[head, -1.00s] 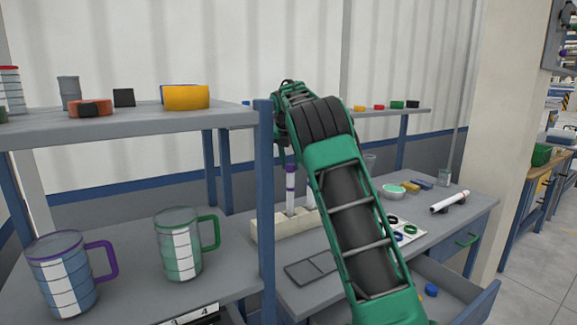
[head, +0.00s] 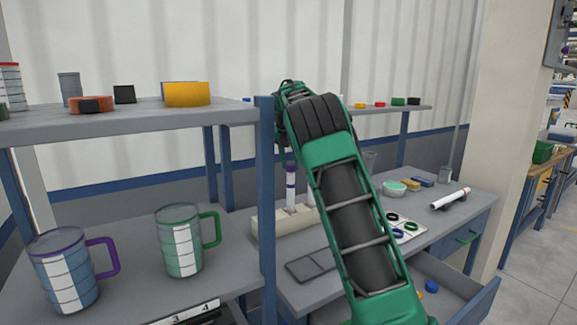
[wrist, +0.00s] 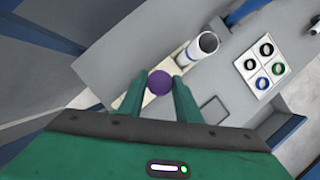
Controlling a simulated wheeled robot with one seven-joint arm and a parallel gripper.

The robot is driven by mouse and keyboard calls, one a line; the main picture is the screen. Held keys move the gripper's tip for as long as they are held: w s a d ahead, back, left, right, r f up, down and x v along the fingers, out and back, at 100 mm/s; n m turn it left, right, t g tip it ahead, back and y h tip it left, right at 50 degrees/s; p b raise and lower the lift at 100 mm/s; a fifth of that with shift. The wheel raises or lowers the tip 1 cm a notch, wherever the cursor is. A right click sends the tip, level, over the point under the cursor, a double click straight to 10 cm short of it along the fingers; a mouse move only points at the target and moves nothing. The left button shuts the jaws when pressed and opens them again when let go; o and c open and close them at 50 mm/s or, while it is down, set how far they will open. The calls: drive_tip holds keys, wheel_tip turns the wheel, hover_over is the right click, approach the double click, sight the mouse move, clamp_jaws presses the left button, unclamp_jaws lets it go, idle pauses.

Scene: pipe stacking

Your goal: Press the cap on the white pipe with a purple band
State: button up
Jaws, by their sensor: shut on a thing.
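My gripper (wrist: 159,88) is shut on a round purple cap (wrist: 160,82), seen from above between the green fingers in the wrist view. The white pipe with a purple band (head: 291,193) stands upright in a cream holder block (head: 267,222) in the head view. The cap is over the block in the wrist view and hides what is directly under it; I cannot tell whether it touches the pipe. In the head view my arm hides the gripper's fingers.
Another open white pipe (wrist: 197,48) stands close right of my gripper. A white board with rings (wrist: 262,66) lies right of it. A grey tray (head: 311,265) lies in front of the block. A shelf post (head: 265,190) stands left of my arm. A drawer (head: 455,292) is open.

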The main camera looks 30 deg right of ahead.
drive_tip(key=shift+f, duration=0.65)
drive_tip(key=o, duration=1.5)
drive_tip(key=shift+r, duration=3.5)
